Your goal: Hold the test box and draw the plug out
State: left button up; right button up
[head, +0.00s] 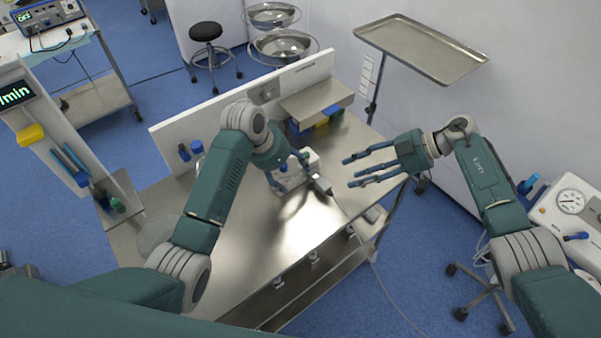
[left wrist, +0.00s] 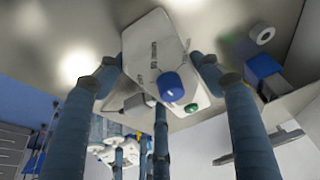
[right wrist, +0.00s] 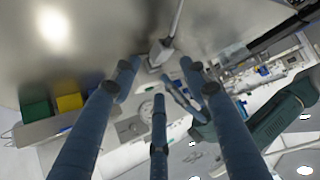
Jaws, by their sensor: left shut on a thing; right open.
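The white test box (head: 297,174) stands on the steel table, with a blue knob (left wrist: 170,84) and a green button (left wrist: 191,107) in the left wrist view. My left gripper (head: 287,172) is shut on the box, its fingers along both sides. The grey plug (head: 322,185) is at the box's right side, its cable (head: 376,268) running over the table edge. How deep it sits in the box cannot be told. It also shows in the right wrist view (right wrist: 160,52). My right gripper (head: 350,172) is open and empty, right of the plug, fingers pointing towards it.
The steel table (head: 250,240) is bare in front of the box. A raised shelf (head: 316,98) with blue and yellow bins (head: 322,121) stands behind it, against a white back panel (head: 190,128). A tray stand (head: 420,48) is at the back right.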

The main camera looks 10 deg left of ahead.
jog(key=w+a+r+t+y, duration=0.25)
jog(key=w+r+t, duration=0.25)
jog(key=r, duration=0.4)
jog(key=w+a+r+t+y, duration=0.25)
jog(key=w+r+t, duration=0.25)
jog(key=r, duration=0.3)
jog(key=w+d+r+m+t+h, duration=0.5)
jog(key=d+r+m+t+h, duration=0.15)
jog(key=d+m+t, duration=0.3)
jog(key=g+h, duration=0.2)
jog(key=g, duration=1.1)
send_near(327, 187)
jog(key=shift+n, duration=0.25)
jog(key=x, duration=0.9)
